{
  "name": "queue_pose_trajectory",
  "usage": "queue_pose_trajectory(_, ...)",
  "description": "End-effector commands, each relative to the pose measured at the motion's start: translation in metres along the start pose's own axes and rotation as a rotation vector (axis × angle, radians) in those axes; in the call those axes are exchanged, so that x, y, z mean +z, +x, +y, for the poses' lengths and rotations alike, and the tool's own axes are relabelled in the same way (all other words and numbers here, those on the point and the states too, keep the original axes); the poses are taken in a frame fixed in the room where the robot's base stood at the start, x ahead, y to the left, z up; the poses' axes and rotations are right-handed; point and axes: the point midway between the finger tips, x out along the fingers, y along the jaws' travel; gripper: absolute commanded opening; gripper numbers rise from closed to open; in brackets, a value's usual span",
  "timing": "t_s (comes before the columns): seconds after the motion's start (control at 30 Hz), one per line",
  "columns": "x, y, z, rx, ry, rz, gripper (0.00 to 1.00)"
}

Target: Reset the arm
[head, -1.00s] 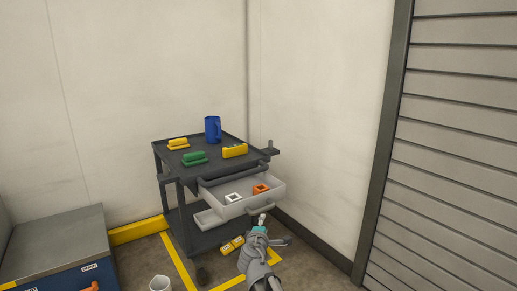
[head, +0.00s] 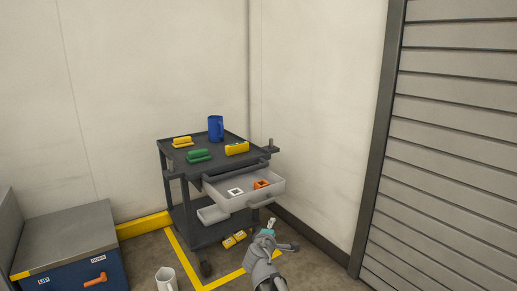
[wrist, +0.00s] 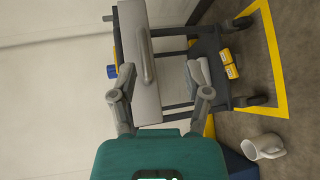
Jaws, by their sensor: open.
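My gripper (head: 281,235) is low in front of the dark cart, at the bottom of the head view. In the wrist view its two fingers (wrist: 161,76) are spread wide apart with nothing held between them. The pulled-out grey drawer (head: 262,199) of the cart is beyond the fingers; its front and handle show in the wrist view (wrist: 139,105). In the head view the gripper is just below the drawer front, and no contact is visible.
The cart top (head: 215,148) carries a blue mug (head: 215,128), a green block (head: 199,155) and yellow blocks (head: 237,148). The drawer holds a white square (head: 235,191) and an orange piece (head: 261,184). Yellow items (head: 234,239), a white mug (head: 166,279) and a blue cabinet (head: 65,275) are nearby.

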Motion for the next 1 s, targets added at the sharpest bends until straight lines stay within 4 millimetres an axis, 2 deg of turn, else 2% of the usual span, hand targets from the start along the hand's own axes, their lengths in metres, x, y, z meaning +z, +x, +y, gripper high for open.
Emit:
queue_pose_trajectory(0.27,0.042,-0.003,-0.003,-0.115,0.156,-0.111,0.62)
queue_pose_trajectory(0.47,0.085,-0.012,-0.011,-0.257,0.333,-0.240,0.62)
queue_pose_trajectory(0.6,0.122,-0.031,-0.023,-0.413,0.511,-0.373,0.62)
queue_pose_trajectory(0.73,0.148,-0.055,-0.035,-0.571,0.671,-0.496,0.62)
queue_pose_trajectory(0.83,0.162,-0.077,-0.042,-0.696,0.786,-0.585,0.62)
queue_pose_trajectory(1.0,0.172,-0.111,-0.048,-0.881,0.933,-0.700,0.62)
